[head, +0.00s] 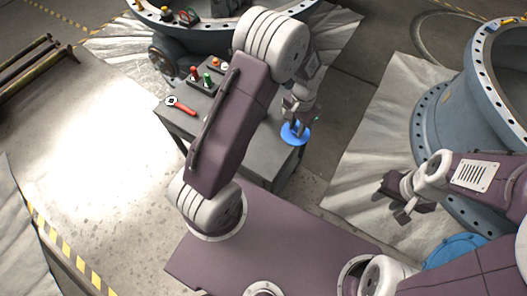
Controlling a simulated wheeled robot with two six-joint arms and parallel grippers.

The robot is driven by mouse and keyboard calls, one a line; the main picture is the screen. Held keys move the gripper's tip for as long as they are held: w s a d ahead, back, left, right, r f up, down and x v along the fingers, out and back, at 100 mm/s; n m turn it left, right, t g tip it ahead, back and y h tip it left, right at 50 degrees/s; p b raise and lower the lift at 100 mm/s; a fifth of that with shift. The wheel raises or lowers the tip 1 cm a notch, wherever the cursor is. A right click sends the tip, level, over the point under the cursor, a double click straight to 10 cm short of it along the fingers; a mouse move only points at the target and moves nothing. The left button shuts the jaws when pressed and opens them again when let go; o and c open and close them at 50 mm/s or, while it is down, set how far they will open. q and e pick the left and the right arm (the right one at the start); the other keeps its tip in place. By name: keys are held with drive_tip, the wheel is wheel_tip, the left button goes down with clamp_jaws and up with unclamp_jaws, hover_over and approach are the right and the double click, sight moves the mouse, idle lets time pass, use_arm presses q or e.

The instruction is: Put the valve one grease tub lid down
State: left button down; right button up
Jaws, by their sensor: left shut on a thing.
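A round blue lid (295,137) is in the middle of the head view, at the right edge of a grey work table (268,152). My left gripper (296,125) points down and is shut on the lid from above. I cannot tell whether the lid touches the table top or hangs above it. No tub shows clearly beneath the lid. My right gripper (400,203) is empty over the pale sheet at the right and looks open, its fingers apart.
A red-handled tool (181,106) lies on the table's left end, with small red, green and orange-topped items (208,79) behind. Large flanged valve bodies stand at the back and right (452,95). A big blue round object (455,249) is at lower right.

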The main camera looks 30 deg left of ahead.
use_arm(q)
hover_over(263, 151)
wheel_tip(263, 151, down, 7)
drive_tip(key=shift+r+b, duration=0.15)
drive_tip(key=shift+b, duration=0.3)
wheel_tip(263, 151, down, 4)
drive_tip(key=shift+r+b, duration=0.25)
drive_tip(key=shift+b, duration=0.1)
drive_tip(key=shift+w+f, duration=0.1)
drive_tip(key=shift+f, duration=0.15)
drive_tip(key=shift+f, duration=0.15)
drive_tip(key=c, duration=1.2)
unclamp_jaws()
drive_tip(key=shift+o, duration=0.2)
